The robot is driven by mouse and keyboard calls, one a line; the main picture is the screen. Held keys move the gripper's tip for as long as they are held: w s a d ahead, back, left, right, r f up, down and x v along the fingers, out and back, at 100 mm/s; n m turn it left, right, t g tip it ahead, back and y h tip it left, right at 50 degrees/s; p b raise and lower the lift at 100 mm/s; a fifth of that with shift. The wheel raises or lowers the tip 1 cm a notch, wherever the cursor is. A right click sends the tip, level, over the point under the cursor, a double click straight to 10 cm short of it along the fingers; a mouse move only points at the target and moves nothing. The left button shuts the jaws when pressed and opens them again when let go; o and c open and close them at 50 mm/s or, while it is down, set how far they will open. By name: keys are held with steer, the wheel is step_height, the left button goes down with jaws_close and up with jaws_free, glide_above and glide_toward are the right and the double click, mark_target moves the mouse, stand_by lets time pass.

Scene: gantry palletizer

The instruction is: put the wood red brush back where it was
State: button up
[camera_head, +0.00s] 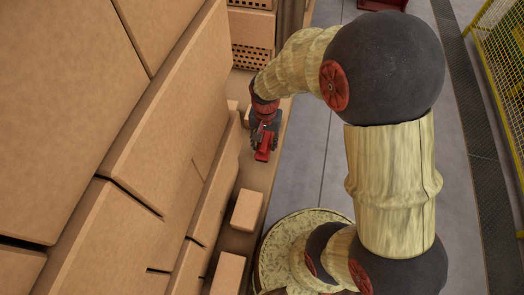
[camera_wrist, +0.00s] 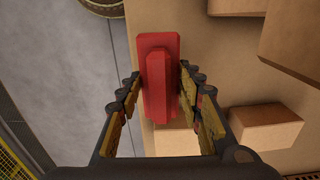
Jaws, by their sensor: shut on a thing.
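The red brush (camera_wrist: 158,75) is between the two fingers of my gripper (camera_wrist: 160,85) in the wrist view. The fingers close on it from both sides, and its far end sticks out beyond the fingertips. In the head view the red brush (camera_head: 263,148) shows below my gripper (camera_head: 263,132), over a narrow cardboard-brown ledge (camera_head: 257,178). I cannot tell whether the brush touches the ledge or hangs just above it.
Small boxes stand on the ledge: one (camera_head: 246,210) nearer, another (camera_head: 227,273) at the bottom. In the wrist view a box (camera_wrist: 265,127) lies right of my gripper. Large stacked boxes (camera_head: 180,110) wall the left side. Grey floor (camera_head: 318,150) lies right of the ledge.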

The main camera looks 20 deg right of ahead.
steer(key=shift+a+f, duration=0.35)
steer(key=shift+f, duration=0.15)
steer(key=shift+a+f+b, duration=0.15)
steer(key=shift+f+b, duration=0.55)
steer(key=shift+f, duration=0.9)
steer(key=shift+f, duration=0.1)
steer(key=o, duration=1.1)
steer(key=shift+f, duration=0.1)
